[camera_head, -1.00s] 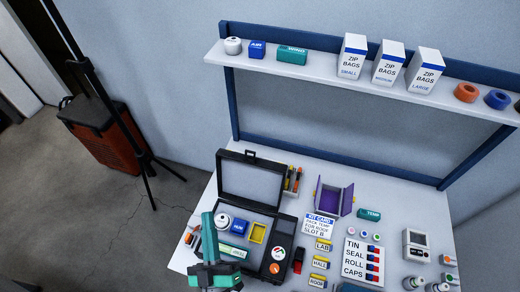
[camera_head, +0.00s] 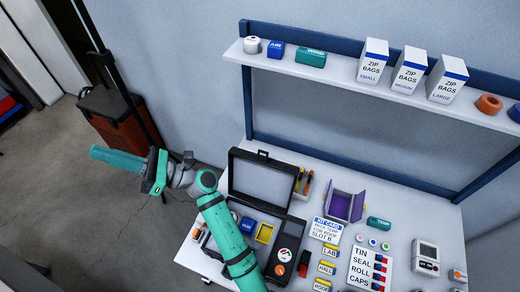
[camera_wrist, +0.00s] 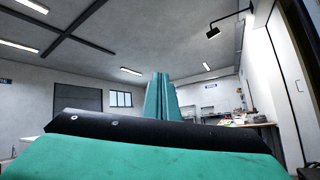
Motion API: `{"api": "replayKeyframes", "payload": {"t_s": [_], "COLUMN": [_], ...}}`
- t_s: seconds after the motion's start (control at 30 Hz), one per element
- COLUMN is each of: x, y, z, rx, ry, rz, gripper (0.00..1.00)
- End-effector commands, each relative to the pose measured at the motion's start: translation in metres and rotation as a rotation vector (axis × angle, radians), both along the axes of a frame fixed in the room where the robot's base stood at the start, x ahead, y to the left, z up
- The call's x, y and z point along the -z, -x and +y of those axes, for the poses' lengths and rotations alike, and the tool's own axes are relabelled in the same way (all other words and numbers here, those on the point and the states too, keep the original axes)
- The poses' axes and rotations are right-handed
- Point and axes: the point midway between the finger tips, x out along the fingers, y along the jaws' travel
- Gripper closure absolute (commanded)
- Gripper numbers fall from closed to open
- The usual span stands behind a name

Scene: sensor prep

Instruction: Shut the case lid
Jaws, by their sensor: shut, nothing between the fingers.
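The black case (camera_head: 294,236) stands on the white table with its lid (camera_head: 261,176) raised upright at the back, showing a grey inner panel. My gripper (camera_head: 105,155) is off to the left of the table, over the floor, well away from the lid. In the wrist view my gripper (camera_wrist: 161,95) has its fingers together and empty, pointing into the room.
A wall shelf (camera_head: 330,73) with zip bag boxes and small items runs above the table. An open purple box (camera_head: 346,206), a kit card (camera_head: 326,229) and several labelled items stand right of the case.

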Motion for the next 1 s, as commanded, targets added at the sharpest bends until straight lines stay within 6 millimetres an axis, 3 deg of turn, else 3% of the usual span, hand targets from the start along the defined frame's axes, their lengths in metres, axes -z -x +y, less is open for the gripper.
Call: {"api": "replayKeyframes", "payload": {"t_s": [0.1, 0.27, 0.37, 0.53, 0.67, 0.77, 0.87, 1.0], "x": [0.012, 0.042, 0.065, 0.109, 0.141, 0.161, 0.174, 0.18], "y": [-0.003, -0.012, -0.024, -0.056, -0.09, -0.121, -0.155, -0.203], "z": [0.019, 0.033, 0.033, 0.013, -0.02, -0.055, -0.099, -0.173], "rx": [0.002, -0.009, -0.026, -0.075, -0.134, -0.197, -0.273, -0.403], "ry": [0.125, 0.291, 0.397, 0.587, 0.739, 0.862, 0.987, 1.167], "rz": [-0.21, -0.492, -0.666, -0.952, -1.159, -1.306, -1.442, -1.6], "gripper": [1.0, 1.0, 1.0, 1.0, 1.0, 1.0, 1.0, 1.0]}}
